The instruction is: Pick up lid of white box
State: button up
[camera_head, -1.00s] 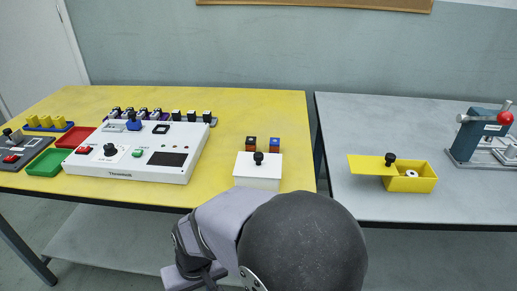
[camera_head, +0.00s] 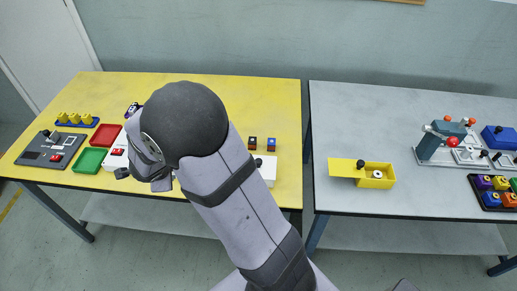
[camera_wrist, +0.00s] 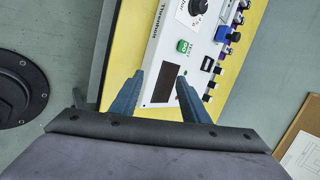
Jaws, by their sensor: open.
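The white box (camera_head: 270,171) stands near the front right edge of the yellow table, partly hidden behind my arm in the head view. Its lid has a small black knob (camera_head: 258,162) on top. My gripper is hidden behind my arm in the head view. In the wrist view my gripper (camera_wrist: 158,88) is open and empty, its two blue-grey fingers apart. It points toward the white control panel (camera_wrist: 170,45), with the panel's dark screen between and beyond the fingers. The white box is not in the wrist view.
Two small cubes, one brown (camera_head: 252,143) and one blue (camera_head: 271,144), stand behind the white box. Red (camera_head: 106,135) and green (camera_head: 90,160) trays lie at the left. A yellow box (camera_head: 376,181) with its lid askew sits on the grey table (camera_head: 350,120).

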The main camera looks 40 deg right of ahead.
notch_tip(320, 180, up, 4)
jog(key=d+m+h+p, duration=0.2)
jog(key=d, duration=0.1)
jog(key=n+g+h+b, duration=0.7)
jog(key=n+h+b, duration=0.1)
jog(key=h+b, duration=0.35)
send_near(258, 164)
jog(key=shift+y, duration=0.45)
jog(key=d, duration=0.4)
jog(key=w+d, duration=0.1)
jog(key=d, duration=0.2)
jog(key=shift+r, duration=0.25)
jog(key=shift+w+d+f+b, duration=0.1)
jog(key=shift+d+f+b, duration=0.2)
jog(key=shift+b, duration=0.2)
jog(key=shift+h, duration=0.3)
